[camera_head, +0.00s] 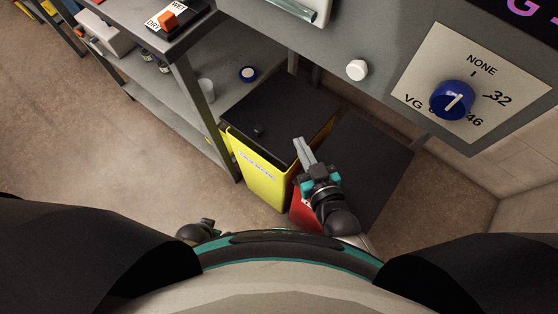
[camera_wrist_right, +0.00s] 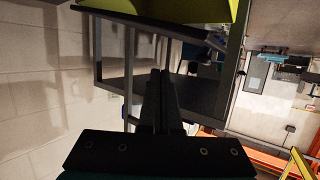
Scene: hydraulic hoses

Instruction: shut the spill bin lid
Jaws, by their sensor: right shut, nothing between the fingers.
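A yellow bin (camera_head: 265,182) stands under the bench with a black lid (camera_head: 283,112) lying over its top; the lid has a small dark knob. Beside it on the right is a red bin (camera_head: 301,212), mostly hidden by my right arm, with a dark flat panel (camera_head: 372,165) over it, seemingly its lid. The yellow bin's label is too small to read, so I cannot tell which is the spill bin. My right gripper (camera_head: 303,147) is shut and empty, above the front between the two bins. Its closed fingers (camera_wrist_right: 160,90) also show in the right wrist view. A dark part at lower left may be my left gripper (camera_head: 207,224); its jaws are unclear.
A grey panel with a blue dial (camera_head: 452,100) and a white knob (camera_head: 357,70) overhangs the bins at upper right. A grey bench with a shelf (camera_head: 185,105) stands at left, a white cup (camera_head: 206,90) on it. The floor at left is clear.

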